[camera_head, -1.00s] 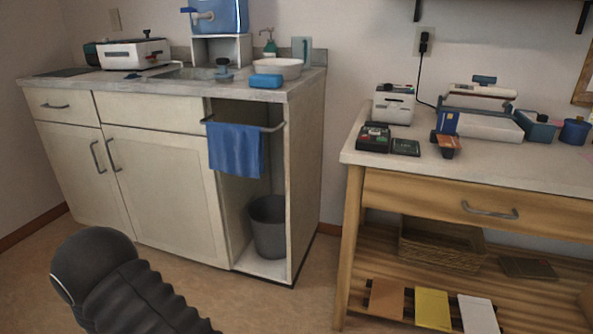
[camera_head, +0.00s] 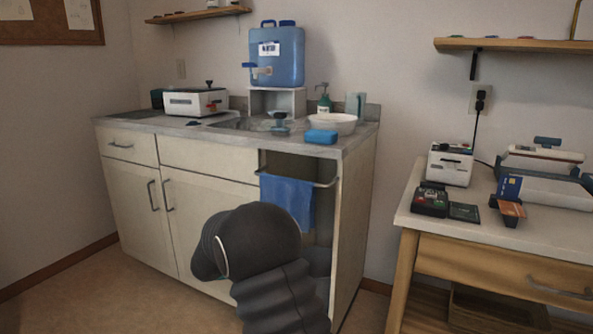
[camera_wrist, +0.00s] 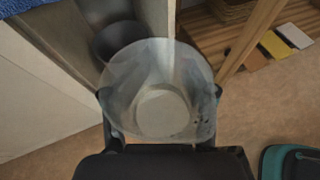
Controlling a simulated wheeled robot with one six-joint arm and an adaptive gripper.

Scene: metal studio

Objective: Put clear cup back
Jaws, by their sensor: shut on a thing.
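The clear cup (camera_wrist: 160,62) fills the middle of the wrist view. It is see-through, with a wide round rim and a paler round disc inside its outline. My gripper (camera_wrist: 162,94) is shut on it, with one dark finger at each side. The cup is held in the air above the floor. In the head view my dark arm covers part of the cabinet's open bay, and neither my gripper nor the cup shows there.
The counter (camera_head: 225,135) holds a blue water jug (camera_head: 277,57) on a stand, a white bowl (camera_head: 333,123), a blue sponge (camera_head: 321,137) and a white appliance (camera_head: 196,102). A blue towel (camera_head: 287,198) hangs below. A table (camera_head: 490,228) with devices stands right. A grey bin (camera_wrist: 120,38) is below the cup.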

